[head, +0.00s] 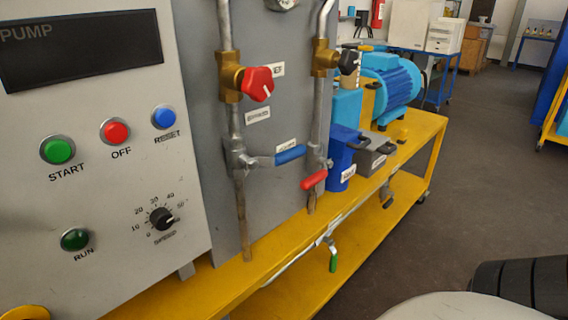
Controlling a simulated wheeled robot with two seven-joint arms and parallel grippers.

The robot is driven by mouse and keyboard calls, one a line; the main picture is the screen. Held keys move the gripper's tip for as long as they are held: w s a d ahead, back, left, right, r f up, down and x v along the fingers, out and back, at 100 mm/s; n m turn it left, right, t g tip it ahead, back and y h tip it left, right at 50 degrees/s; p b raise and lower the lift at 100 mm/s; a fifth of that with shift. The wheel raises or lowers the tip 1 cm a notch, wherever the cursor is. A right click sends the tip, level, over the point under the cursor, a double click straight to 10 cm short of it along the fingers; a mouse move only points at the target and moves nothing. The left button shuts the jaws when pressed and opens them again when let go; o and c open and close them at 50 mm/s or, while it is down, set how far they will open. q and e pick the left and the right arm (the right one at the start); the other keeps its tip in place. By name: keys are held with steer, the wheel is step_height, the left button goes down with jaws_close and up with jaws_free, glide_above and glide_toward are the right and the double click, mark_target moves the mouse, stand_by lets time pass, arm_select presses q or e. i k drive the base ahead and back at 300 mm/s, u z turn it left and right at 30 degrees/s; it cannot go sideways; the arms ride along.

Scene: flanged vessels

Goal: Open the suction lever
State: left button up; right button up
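Several valve handles sit on pipes in front of a grey panel; their small labels are too blurred to read, so I cannot tell which is the suction lever. A blue lever (290,154) points right from the left pipe, roughly level. A red lever (314,180) sits on the right pipe, slightly tilted. A green lever (333,262) hangs down from a pipe below the yellow bench top. Neither of my grippers is in view.
A red knob (257,83) and a black knob (349,62) sit on brass valves above. The pump control box (110,200) fills the left. A blue motor (391,88) and blue vessel (341,158) stand on the yellow bench (220,284). Open floor (470,190) lies right.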

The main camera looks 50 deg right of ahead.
mark_target(334, 258)
steer(key=z, duration=1.9)
steer(key=k, duration=0.6)
steer(key=z, duration=0.9)
steer(key=i, duration=1.5)
steer(key=u, duration=0.4)
